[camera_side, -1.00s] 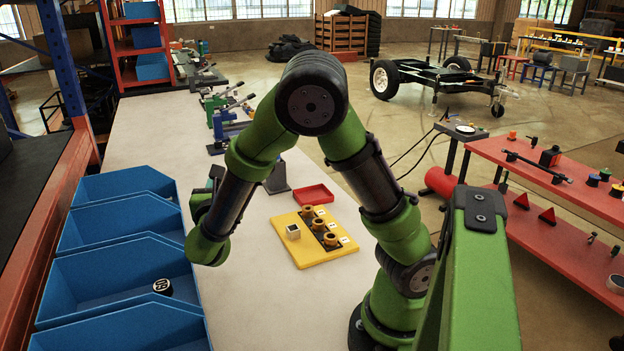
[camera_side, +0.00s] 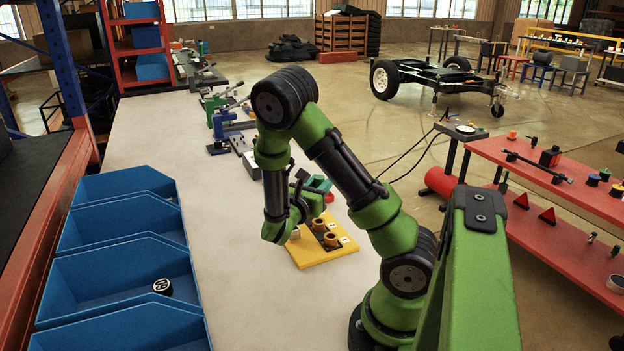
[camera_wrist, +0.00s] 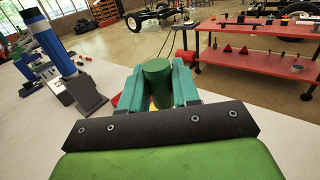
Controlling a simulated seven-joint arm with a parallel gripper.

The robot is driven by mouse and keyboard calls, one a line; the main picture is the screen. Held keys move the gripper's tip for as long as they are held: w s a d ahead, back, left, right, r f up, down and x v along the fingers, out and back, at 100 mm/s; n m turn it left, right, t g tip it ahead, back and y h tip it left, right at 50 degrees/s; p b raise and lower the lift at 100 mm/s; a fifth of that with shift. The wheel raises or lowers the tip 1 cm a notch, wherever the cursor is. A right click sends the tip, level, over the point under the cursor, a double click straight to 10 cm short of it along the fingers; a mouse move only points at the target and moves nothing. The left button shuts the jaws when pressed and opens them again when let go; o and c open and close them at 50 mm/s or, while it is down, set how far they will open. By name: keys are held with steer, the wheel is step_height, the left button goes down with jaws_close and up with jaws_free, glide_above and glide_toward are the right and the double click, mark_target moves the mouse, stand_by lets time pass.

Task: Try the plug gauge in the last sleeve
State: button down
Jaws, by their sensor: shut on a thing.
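My gripper (camera_side: 317,187) is above the far end of the yellow plate (camera_side: 318,258) in the side view. In the wrist view its teal jaws are shut on a green cylinder, which looks like the plug gauge (camera_wrist: 157,80). Its lower end is hidden there. Two brass sleeves, a middle one (camera_side: 318,224) and a near one (camera_side: 331,239), stand upright on the plate's dark strip. The far sleeve is mostly hidden behind my gripper. A small pale block (camera_side: 294,233) on the plate is partly covered by my wrist. Whether the gauge touches a sleeve cannot be told.
A red tray (camera_side: 329,197) is mostly hidden behind my gripper. Blue bins (camera_side: 120,270) line the left edge, one holding a black round piece (camera_side: 162,286). Blue and green bench tools (camera_side: 222,128) stand farther back.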

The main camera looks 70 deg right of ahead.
steer(key=shift+f, duration=2.1)
steer(key=shift+f, duration=1.4)
stand_by(0.7)
steer(key=shift+r, duration=0.15)
stand_by(0.7)
steer(key=shift+r, duration=2.3)
